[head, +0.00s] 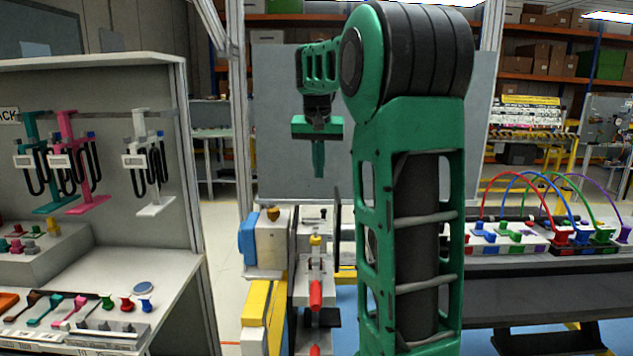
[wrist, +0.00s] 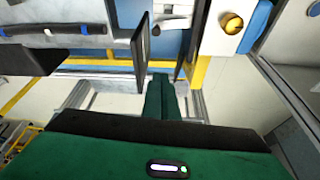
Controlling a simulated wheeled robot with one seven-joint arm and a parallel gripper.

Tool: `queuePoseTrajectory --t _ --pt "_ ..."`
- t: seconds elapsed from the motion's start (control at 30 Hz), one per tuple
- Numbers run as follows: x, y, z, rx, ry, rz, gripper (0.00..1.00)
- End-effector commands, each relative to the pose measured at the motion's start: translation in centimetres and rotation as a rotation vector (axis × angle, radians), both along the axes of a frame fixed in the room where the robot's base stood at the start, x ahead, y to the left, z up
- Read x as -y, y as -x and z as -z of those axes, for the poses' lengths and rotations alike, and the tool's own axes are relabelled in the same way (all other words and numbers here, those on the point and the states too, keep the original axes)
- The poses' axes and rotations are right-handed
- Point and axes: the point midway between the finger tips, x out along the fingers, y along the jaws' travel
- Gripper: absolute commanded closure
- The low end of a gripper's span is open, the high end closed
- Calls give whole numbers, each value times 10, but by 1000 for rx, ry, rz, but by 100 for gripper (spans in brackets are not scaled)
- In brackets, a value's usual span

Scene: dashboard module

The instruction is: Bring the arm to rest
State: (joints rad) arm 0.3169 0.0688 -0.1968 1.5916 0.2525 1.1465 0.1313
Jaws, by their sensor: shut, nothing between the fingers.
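My green arm stands upright in the middle of the head view, with its forearm reaching back and left from the elbow. My gripper (head: 318,172) hangs pointing down, its fingers together and empty. It is in the air above the fixture with red handles (head: 316,295) and appears clear of it. In the wrist view my gripper (wrist: 161,78) shows as two green fingers pressed together, with nothing between them. A thin dark plate (wrist: 141,40) stands beyond the fingertips in that view.
A grey workstation (head: 120,62) with hanging tools and small coloured parts is at the left. A bench at the right carries modules with coloured cables (head: 555,236). A blue and white unit with a yellow knob (head: 273,214) stands left of the fixture. A grey panel (head: 420,130) is behind my arm.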

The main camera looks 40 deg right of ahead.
Motion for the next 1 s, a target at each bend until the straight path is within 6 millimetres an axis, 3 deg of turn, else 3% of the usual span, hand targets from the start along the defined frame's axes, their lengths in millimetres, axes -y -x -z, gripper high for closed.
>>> queuePoseTrajectory --t 0.77,0.87,1.0 --pt "-4 5 -3 -3 -4 -4 100" --pt "-15 22 7 -19 -17 -22 100" --pt "-46 71 37 -64 -54 -70 100"
